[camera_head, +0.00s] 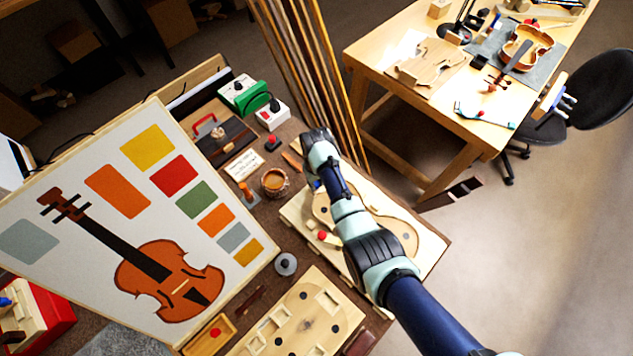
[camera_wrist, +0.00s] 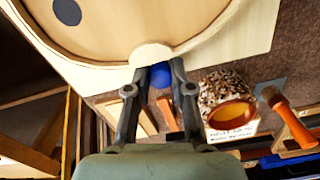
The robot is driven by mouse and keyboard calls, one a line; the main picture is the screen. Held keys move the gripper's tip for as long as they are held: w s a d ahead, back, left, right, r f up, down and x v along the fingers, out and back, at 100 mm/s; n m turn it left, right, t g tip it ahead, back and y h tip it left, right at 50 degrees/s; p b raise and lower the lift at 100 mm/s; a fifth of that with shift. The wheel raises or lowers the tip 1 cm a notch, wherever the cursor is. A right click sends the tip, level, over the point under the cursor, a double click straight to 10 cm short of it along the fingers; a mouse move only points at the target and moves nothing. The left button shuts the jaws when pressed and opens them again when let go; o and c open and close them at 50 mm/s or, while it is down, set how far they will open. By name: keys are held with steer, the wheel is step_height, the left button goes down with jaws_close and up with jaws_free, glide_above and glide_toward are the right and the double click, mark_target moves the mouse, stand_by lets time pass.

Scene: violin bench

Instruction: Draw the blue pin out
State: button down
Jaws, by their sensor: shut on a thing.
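The blue pin (camera_wrist: 160,76) shows as a round blue head between the fingertips of my gripper (camera_wrist: 157,86) in the wrist view. The two fingers close on it from both sides. It sits by the edge of the pale wooden board (camera_wrist: 238,42) with the violin-shaped outline. The pin's lower part is hidden, so I cannot tell how deep it sits. In the head view my arm reaches over this board (camera_head: 428,250), and my gripper is mostly hidden by the wrist. A red-topped pin (camera_head: 322,236) stands at the board's left side.
A grey round piece (camera_head: 286,264) and another wooden board (camera_head: 312,325) lie nearer. Tall wood strips (camera_head: 305,70) rise behind my wrist. A violin picture panel (camera_head: 130,240) stands left.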

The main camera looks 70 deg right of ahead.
steer(key=shift+r+p, duration=0.65)
steer(key=shift+p, duration=0.1)
stand_by(0.7)
steer(key=shift+r+p, duration=1.3)
step_height(320, 180, up, 7)
steer(key=p, duration=0.7)
